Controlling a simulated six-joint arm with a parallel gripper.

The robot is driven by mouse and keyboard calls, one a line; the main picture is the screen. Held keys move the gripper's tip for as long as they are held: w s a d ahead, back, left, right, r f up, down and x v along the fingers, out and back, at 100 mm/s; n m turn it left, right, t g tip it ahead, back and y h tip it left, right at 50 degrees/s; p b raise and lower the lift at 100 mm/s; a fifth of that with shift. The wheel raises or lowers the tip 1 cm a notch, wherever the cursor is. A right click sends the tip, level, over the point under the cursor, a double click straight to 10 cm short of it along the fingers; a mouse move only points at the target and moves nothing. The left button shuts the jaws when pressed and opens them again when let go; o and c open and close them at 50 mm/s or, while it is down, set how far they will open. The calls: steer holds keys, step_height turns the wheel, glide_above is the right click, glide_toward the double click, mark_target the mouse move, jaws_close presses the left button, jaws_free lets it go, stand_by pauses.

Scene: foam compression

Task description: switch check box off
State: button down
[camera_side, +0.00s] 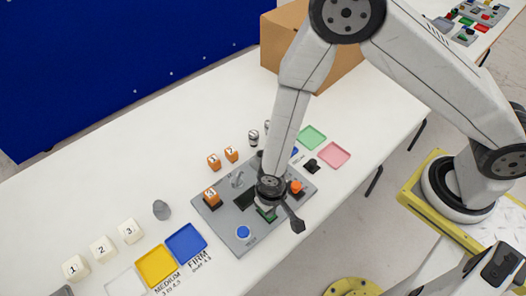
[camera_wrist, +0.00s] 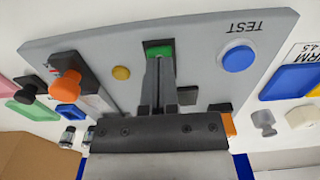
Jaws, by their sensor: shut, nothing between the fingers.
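The check box is a grey panel (camera_side: 226,219) on the white table, and it fills the middle of the wrist view (camera_wrist: 100,48). A green rocker switch (camera_wrist: 160,48) sits in a dark frame near its edge. My gripper (camera_wrist: 160,62) is shut and empty, its fingertips right at the switch; I cannot tell whether they touch it. In the side view my arm partly hides the switch. The blue TEST button (camera_wrist: 238,57), a small yellow button (camera_wrist: 121,73) and an orange knob (camera_wrist: 66,84) are also on the panel. Whether the switch is lit is unclear.
An orange cube marked 3 (camera_side: 211,196) sits on the panel; two more orange cubes (camera_side: 214,162) stand behind. White numbered cubes (camera_side: 102,248), yellow (camera_side: 156,264) and blue (camera_side: 186,243) trays lie left. Green (camera_side: 312,137) and pink (camera_side: 334,155) trays lie right. A cardboard box (camera_side: 279,42) stands behind.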

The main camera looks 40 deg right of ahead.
steer(key=shift+r, duration=3.5)
steer(key=shift+w+d+r, duration=0.1)
steer(key=shift+d+r, duration=0.1)
steer(key=d+r+t, duration=0.2)
steer(key=d+r, duration=1.3)
steer(key=d, duration=0.4)
steer(key=shift+d+t, duration=0.3)
steer(key=shift+d, duration=0.05)
